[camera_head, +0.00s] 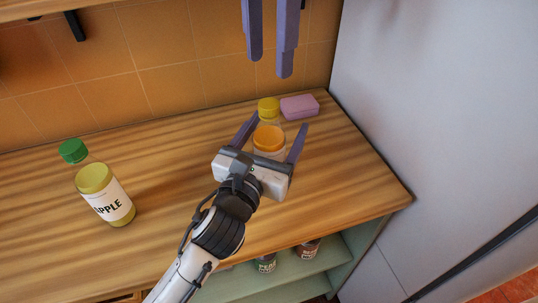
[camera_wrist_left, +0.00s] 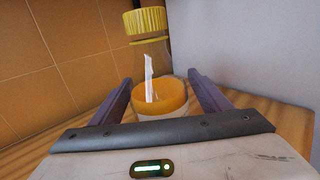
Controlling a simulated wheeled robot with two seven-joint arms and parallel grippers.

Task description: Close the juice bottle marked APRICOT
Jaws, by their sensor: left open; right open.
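A clear bottle with orange juice (camera_head: 268,139) and a yellow cap (camera_head: 269,106) stands on the wooden counter, its label hidden behind my left gripper. My left gripper (camera_head: 280,120) is open, with one finger on each side of this bottle. In the left wrist view the ribbed yellow cap (camera_wrist_left: 146,21) sits at the bottle's top, above the orange juice (camera_wrist_left: 161,98), which shows between the fingers. I cannot tell whether the cap is tight. My right gripper (camera_head: 271,66) is open and empty, hanging above and behind the bottle.
A green-capped bottle marked APPLE (camera_head: 107,203) stands at the left. A pink block (camera_head: 300,106) lies right of the yellow cap at the back. A grey wall is on the right. Jars (camera_head: 266,263) stand on the shelf below. The counter between the bottles is clear.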

